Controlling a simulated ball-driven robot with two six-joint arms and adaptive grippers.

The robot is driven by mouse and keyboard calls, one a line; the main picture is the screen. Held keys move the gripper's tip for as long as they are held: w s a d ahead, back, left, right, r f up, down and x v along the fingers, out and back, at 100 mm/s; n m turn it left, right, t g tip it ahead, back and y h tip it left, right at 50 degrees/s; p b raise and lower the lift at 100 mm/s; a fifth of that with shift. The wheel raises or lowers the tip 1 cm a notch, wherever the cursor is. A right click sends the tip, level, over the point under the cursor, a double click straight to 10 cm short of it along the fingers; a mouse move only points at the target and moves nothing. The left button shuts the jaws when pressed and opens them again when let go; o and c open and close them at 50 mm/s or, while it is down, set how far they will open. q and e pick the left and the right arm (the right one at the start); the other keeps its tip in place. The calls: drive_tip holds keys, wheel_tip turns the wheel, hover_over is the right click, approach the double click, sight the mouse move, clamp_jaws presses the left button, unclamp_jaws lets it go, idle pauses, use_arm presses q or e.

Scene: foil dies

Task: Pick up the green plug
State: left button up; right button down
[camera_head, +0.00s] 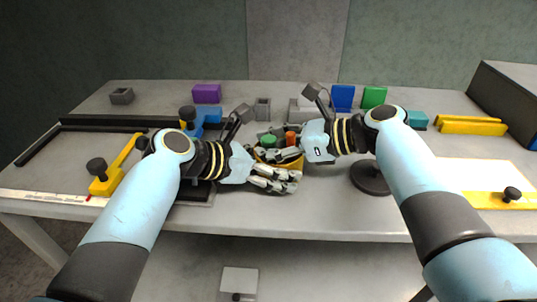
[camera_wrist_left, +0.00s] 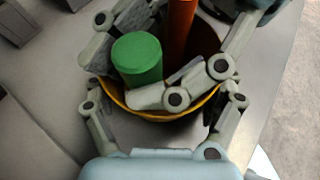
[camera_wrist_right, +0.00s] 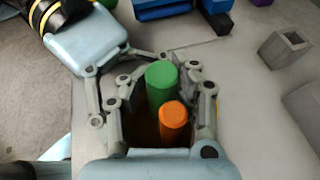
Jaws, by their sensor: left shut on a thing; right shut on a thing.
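The green plug (camera_head: 268,140) stands in a yellow bowl (camera_head: 299,166) beside an orange plug (camera_head: 290,138). In the left wrist view, the green plug (camera_wrist_left: 137,58) shows its top and side, and the yellow rim (camera_wrist_left: 165,118) curves below it. My right gripper (camera_wrist_right: 159,88) reaches into the bowl, its fingers on either side of the green plug (camera_wrist_right: 161,75) and shut on it. My left gripper (camera_head: 285,180) is at the bowl's front, fingers around its outside, shut on it. The bowl's bottom and the plugs' lower ends are hidden.
Behind stand grey square sockets (camera_head: 263,108), a purple block (camera_head: 207,93), a blue block (camera_head: 342,96) and a green block (camera_head: 374,96). A white panel (camera_head: 470,174) lies right. The front table strip is clear.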

use_arm(q)
drive_tip(key=shift+d+r, duration=0.1)
drive_tip(key=shift+d, duration=0.05)
use_arm(e)
drive_tip(key=shift+s+a+f, duration=0.1)
drive_tip(key=shift+s+a, duration=0.05)
use_arm(q)
drive_tip(key=shift+w, duration=0.1)
use_arm(e)
drive_tip(key=shift+r, duration=0.75)
drive_tip(key=shift+d+f+y, duration=0.1)
drive_tip(key=shift+d+y, duration=0.1)
drive_tip(key=shift+y, duration=0.1)
drive_tip(key=shift+s+d+t+y, duration=0.15)
drive_tip(key=shift+d+t+y, duration=0.25)
drive_tip(key=shift+d+y, duration=0.65)
drive_tip(key=d+r, duration=0.3)
drive_tip(key=r, duration=0.8)
drive_tip(key=s+d+h, duration=0.1)
drive_tip(key=s+d, duration=0.2)
drive_tip(key=d, duration=0.7)
drive_tip(key=s+d+r+g+h, duration=0.1)
drive_tip(key=s+d+h, duration=0.1)
drive_tip(key=d, duration=0.8)
drive_tip(key=shift+s+r, duration=0.3)
drive_tip(key=shift+s, duration=0.25)
